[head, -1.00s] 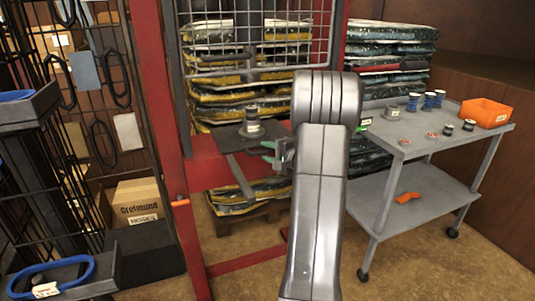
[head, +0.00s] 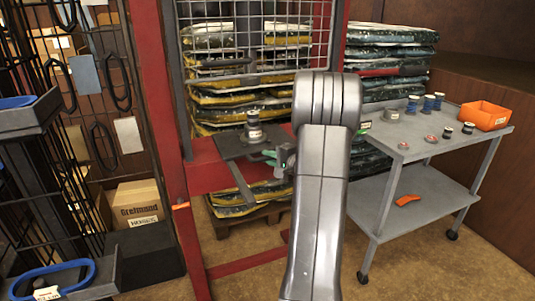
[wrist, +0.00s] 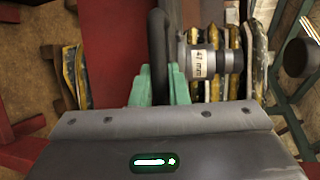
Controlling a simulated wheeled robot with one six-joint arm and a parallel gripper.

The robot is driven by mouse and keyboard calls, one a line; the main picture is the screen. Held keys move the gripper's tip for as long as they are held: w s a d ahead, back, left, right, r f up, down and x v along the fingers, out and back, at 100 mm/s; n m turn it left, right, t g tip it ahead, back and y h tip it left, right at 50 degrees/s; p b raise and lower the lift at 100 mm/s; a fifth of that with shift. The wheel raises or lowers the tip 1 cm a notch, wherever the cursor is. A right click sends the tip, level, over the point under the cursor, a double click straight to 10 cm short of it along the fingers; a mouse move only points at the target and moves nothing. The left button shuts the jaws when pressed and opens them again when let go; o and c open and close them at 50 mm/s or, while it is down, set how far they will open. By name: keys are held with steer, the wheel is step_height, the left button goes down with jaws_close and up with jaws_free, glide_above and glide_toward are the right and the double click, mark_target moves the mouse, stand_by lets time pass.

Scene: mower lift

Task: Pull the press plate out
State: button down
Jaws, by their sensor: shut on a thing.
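The press plate (head: 229,147) is a dark flat plate at the red press in the head view. A dark bar (head: 240,184) slants down from it toward me. A grey stepped part (head: 254,131) stands upright on the plate; in the wrist view it carries a "47 mm" label (wrist: 198,64). My gripper (head: 271,156) is at the plate's right side. In the wrist view its green fingers (wrist: 159,84) are shut on a dark bar-like part of the plate (wrist: 158,40). My arm hides the plate's far right side.
The red press frame (head: 160,90) and a wire guard (head: 280,30) surround the plate. Stacked bags (head: 225,95) lie behind. A grey cart (head: 415,150) with an orange bin (head: 485,115) stands right. A dark rack (head: 60,170) stands left. Floor in front is partly clear.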

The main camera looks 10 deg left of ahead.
steer(key=s+d+p, duration=0.4)
steer(key=s+d, duration=0.1)
steer(key=s, duration=0.3)
steer(key=s+d+p, duration=0.3)
steer(key=s+d, duration=0.2)
steer(key=s, duration=0.3)
steer(key=shift+d+p, duration=0.35)
steer(key=shift+p, duration=0.05)
steer(key=c, duration=1.4)
jaws_free()
steer(key=shift+d, duration=0.1)
steer(key=p+v, duration=0.1)
steer(key=v, duration=1.2)
steer(key=shift+s+d, duration=0.15)
steer(key=shift+d, duration=0.05)
steer(key=shift+a, duration=0.15)
